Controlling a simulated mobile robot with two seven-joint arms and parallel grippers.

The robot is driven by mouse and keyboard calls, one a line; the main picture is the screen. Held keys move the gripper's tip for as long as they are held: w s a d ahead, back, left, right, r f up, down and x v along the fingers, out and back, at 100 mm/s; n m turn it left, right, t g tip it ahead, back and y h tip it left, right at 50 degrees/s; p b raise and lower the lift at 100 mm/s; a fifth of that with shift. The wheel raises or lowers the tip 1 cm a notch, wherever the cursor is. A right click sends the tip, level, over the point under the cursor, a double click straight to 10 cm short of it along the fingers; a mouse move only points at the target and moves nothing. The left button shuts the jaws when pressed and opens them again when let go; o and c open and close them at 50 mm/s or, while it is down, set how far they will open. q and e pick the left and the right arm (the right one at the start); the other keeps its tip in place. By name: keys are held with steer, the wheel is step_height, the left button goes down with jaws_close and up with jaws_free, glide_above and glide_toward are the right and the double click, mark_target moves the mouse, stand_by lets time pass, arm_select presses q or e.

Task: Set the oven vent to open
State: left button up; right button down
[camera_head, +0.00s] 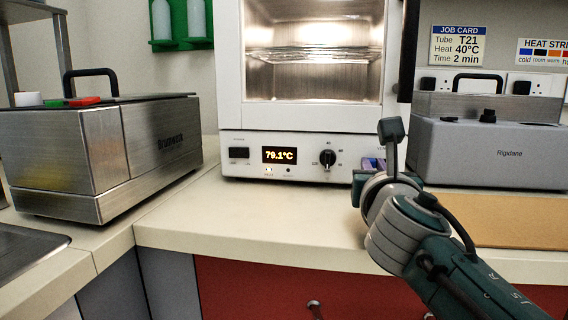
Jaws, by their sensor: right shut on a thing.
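The oven (232,60) is a white cabinet at the back centre, with its lit steel chamber visible. Its lower panel has a display (280,156) reading 79.1°C and a black dial (327,159). The vent control is at the panel's right end, by a partly covered label, and is mostly hidden behind my right gripper (371,166). My right gripper is shut on the vent control, with small purple and blue patches showing there. The vent's setting cannot be read. My left gripper is not in view.
A steel bath (70,155) with a black handle stands on the left. The worktop (240,215) before the oven is clear.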

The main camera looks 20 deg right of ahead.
steer(key=shift+s+d+r+p, duration=0.15)
steer(key=shift+s+d+p, duration=0.05)
steer(key=shift+d+p, duration=0.15)
steer(key=s+d, duration=0.1)
steer(key=d+p, duration=0.1)
steer(key=shift+s+d, duration=0.35)
steer(key=c, duration=0.8)
jaws_free()
steer(key=shift+c, duration=0.2)
steer(key=shift+s+a, duration=0.1)
